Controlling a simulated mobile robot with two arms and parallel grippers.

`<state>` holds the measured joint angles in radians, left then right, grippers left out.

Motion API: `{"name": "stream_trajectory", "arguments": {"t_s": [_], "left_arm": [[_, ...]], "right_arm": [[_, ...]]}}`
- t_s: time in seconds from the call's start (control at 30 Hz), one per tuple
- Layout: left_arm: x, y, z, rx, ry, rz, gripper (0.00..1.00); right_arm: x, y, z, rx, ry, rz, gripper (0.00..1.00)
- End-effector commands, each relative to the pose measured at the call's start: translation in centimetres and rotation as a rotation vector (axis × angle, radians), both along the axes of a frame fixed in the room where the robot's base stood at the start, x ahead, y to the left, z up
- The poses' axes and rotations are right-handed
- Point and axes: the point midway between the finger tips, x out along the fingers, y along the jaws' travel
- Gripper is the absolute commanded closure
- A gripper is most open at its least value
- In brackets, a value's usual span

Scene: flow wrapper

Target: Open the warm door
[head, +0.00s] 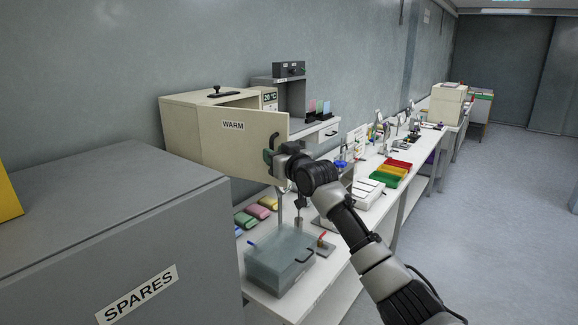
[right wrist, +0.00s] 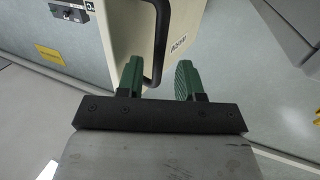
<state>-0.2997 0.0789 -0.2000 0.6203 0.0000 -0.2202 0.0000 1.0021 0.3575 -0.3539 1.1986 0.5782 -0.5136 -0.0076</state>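The warm door (head: 230,140) is a cream panel labelled WARM on a cream cabinet (head: 185,99). It stands ajar, swung out from the cabinet front, with a dark gap behind its top edge. My right gripper (head: 270,160) is at the door's right edge. In the right wrist view its green fingers (right wrist: 158,82) are apart, with the lower end of the black door handle (right wrist: 160,45) between them. The handle looks close to the left finger; I cannot tell if they touch. My left gripper is not in view.
A grey SPARES cabinet (head: 110,220) fills the near left. A lidded grey-green box (head: 280,265) stands on the white bench below the door, near coloured pouches (head: 262,207). Red, yellow and green trays (head: 390,172) lie farther along. The floor (head: 500,200) at right is clear.

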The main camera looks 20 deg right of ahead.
Motion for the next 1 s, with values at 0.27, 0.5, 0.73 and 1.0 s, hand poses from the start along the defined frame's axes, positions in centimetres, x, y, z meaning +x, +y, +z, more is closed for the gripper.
{"name": "stream_trajectory", "arguments": {"t_s": [0.27, 0.5, 0.73, 1.0], "left_arm": [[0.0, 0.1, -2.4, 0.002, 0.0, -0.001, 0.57], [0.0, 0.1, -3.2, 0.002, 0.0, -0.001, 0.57], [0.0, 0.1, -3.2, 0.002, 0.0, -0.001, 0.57], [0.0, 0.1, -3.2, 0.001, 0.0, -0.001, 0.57]], "right_arm": [[-4.8, -0.9, -0.3, -0.002, -0.005, 0.001, 0.64], [-7.3, -1.4, -0.2, -0.002, -0.001, 0.002, 0.64], [-7.8, -1.5, 0.0, -0.001, -0.001, 0.001, 0.64], [-7.7, -1.4, 0.0, -0.001, -0.001, 0.002, 0.64]]}}
